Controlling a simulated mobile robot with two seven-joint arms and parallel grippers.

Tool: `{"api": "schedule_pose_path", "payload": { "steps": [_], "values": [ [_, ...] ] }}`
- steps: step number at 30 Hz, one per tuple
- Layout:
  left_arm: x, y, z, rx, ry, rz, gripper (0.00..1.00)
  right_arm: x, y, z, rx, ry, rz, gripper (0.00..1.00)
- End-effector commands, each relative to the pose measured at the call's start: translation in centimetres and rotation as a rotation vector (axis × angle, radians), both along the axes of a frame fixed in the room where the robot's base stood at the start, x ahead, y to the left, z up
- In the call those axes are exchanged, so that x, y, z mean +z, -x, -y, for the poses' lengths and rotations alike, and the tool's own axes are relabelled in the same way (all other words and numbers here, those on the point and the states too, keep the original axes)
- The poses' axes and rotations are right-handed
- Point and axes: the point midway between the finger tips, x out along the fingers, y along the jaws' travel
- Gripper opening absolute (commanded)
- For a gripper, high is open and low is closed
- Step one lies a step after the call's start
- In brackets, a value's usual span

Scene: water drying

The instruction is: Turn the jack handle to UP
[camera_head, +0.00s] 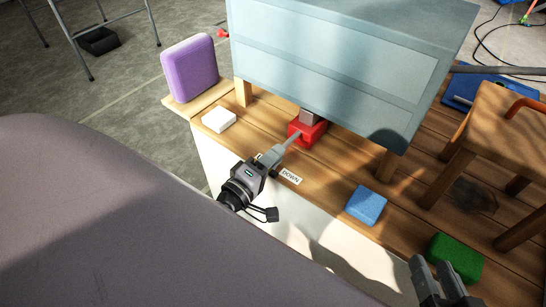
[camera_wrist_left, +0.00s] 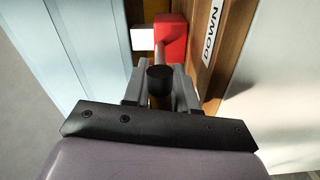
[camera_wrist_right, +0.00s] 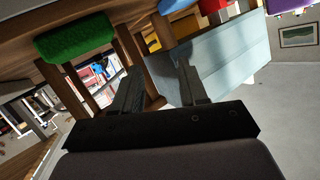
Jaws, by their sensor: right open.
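The red jack (camera_head: 307,129) sits on the wooden platform under the edge of the light-blue cabinet (camera_head: 335,65). It also shows in the left wrist view (camera_wrist_left: 171,38). Its grey handle (camera_head: 290,143) sticks out toward the platform's front edge, near a white DOWN label (camera_head: 290,177). My left gripper (camera_head: 272,157) is at the handle's outer end. In the left wrist view its fingers (camera_wrist_left: 160,92) close on both sides of the handle's black tip (camera_wrist_left: 160,76). My right gripper (camera_head: 434,266) is open and empty at the lower right, before a green block (camera_head: 455,256). No UP label is visible.
A white block (camera_head: 218,119) lies left of the jack, with a purple block (camera_head: 190,68) behind it. A blue block (camera_head: 367,205) lies to the right near the front edge. A wooden stool (camera_head: 500,125) stands at the right. The cabinet overhangs the jack.

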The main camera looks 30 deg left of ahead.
Motion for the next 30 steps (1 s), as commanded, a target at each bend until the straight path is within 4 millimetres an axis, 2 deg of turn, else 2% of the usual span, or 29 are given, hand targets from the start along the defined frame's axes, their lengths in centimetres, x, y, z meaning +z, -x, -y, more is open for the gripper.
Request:
{"api": "schedule_pose_path", "payload": {
  "steps": [1,2,16,22,25,30],
  "values": [
    [0.0,0.0,0.0,0.000,-0.001,0.000,0.04,0.0,0.0,0.0,0.000,0.000,0.000,0.43],
    [0.0,0.0,0.0,0.000,-0.001,0.000,0.00,0.0,0.0,0.0,0.000,0.000,0.000,0.43],
    [0.2,0.0,0.1,-0.002,-0.052,0.004,0.00,0.4,0.1,-0.2,0.005,-0.011,-0.013,0.43],
    [0.3,0.0,0.1,-0.003,-0.172,0.013,0.00,0.2,0.3,-0.7,0.021,-0.040,-0.068,0.43],
    [0.4,0.0,0.1,-0.003,-0.255,0.019,0.00,0.6,-0.4,-1.5,0.026,-0.080,-0.098,0.43],
    [0.4,0.0,0.1,-0.003,-0.416,0.032,0.00,0.8,0.0,-0.3,0.000,-0.012,-0.099,0.43]
  ]
}}
